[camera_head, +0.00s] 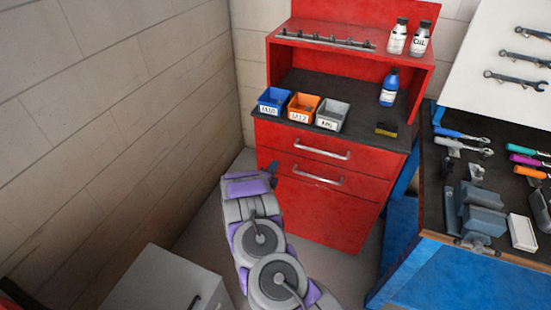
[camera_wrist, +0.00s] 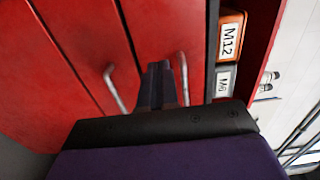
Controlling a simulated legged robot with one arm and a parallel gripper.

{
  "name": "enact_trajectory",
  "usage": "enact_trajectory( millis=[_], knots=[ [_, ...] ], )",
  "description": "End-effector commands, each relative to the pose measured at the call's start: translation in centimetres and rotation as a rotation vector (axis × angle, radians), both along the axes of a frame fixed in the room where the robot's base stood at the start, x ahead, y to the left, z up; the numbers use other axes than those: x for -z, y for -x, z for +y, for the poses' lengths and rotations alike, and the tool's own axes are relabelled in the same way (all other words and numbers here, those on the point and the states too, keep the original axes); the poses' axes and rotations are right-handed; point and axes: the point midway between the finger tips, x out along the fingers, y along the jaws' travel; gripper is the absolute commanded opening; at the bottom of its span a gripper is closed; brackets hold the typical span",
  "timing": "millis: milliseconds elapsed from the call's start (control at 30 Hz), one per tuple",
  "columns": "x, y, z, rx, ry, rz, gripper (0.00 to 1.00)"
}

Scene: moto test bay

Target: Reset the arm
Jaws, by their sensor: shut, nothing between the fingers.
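My arm reaches from the bottom of the head view toward the red cabinet (camera_head: 335,215). My gripper (camera_head: 273,167) is at its end, in front of the cabinet's left edge, near the drawers. In the wrist view my gripper (camera_wrist: 163,75) is shut and empty. Its fingers point at the red drawer fronts and appear between two metal handles, the left one (camera_wrist: 115,90) and the right one (camera_wrist: 182,78). I cannot tell whether the fingers touch anything. The upper drawer (camera_head: 285,139) and the lower drawer (camera_head: 355,187) look closed.
A blue bin (camera_head: 271,101), an orange M12 bin (camera_head: 303,107) and a grey bin (camera_head: 332,114) stand on the cabinet's dark top. A blue bottle (camera_head: 389,88) stands behind. A blue workbench (camera_head: 460,275) with tools is at right, a grey box (camera_head: 160,280) at lower left.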

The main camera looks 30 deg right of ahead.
Motion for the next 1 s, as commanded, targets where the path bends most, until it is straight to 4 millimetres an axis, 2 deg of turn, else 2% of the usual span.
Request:
enact_trajectory(
  millis=[267,367,433,600,733,867,1000],
  knots=[
    [0.0,0.1,0.3,-0.006,-0.009,0.005,0.0],
    [-0.5,-0.7,1.0,-0.031,-0.038,0.034,0.0],
    [-1.0,-1.6,2.2,-0.067,-0.074,0.076,0.0],
    [-3.5,-4.0,7.2,-0.214,-0.154,0.217,0.0],
    [-5.7,-4.7,11.4,-0.349,-0.192,0.334,0.0],
    [-8.3,-4.6,15.6,-0.496,-0.203,0.448,0.0],
    [-11.3,-3.1,19.4,-0.661,-0.191,0.569,0.0]
  ],
)
